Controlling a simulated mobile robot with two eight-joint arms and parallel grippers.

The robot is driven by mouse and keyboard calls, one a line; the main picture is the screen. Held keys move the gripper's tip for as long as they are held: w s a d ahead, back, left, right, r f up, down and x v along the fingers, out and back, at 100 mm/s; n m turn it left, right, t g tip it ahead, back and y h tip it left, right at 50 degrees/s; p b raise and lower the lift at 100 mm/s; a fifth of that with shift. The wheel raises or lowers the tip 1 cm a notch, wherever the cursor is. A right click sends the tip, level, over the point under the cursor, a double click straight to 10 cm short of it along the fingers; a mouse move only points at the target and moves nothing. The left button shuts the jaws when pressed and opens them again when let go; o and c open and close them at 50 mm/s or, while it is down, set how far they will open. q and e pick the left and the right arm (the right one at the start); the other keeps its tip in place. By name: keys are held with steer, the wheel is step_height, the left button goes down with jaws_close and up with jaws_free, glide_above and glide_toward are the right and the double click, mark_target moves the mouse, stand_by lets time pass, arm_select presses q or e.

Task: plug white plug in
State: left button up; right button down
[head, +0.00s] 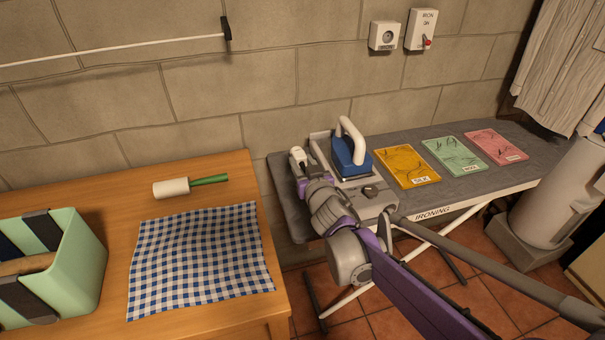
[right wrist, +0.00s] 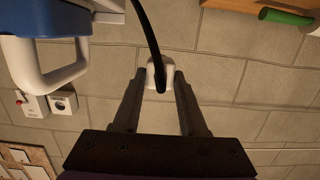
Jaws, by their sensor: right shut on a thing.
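The white plug (head: 297,154) is held at the tips of my right gripper (head: 300,168), above the left end of the ironing board (head: 284,192). In the right wrist view the plug (right wrist: 153,70) sits between both fingers (right wrist: 160,82), and a black cord runs from it past the camera's top edge. The white wall socket (head: 384,36) is on the stone wall, well apart from the plug; it also shows in the right wrist view (right wrist: 63,102). The blue iron (head: 348,152) with a white handle stands just right of the gripper. My left gripper is out of view.
A switch box (head: 420,30) marked IRON with a red lever is right of the socket. Yellow, green and pink cards lie on the board. A wooden table (head: 200,220) at left holds a lint roller (head: 190,186), a checked cloth (head: 200,258) and a green bin (head: 85,265).

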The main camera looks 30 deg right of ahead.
mark_target(302, 164)
steer(key=shift+r, duration=4.2)
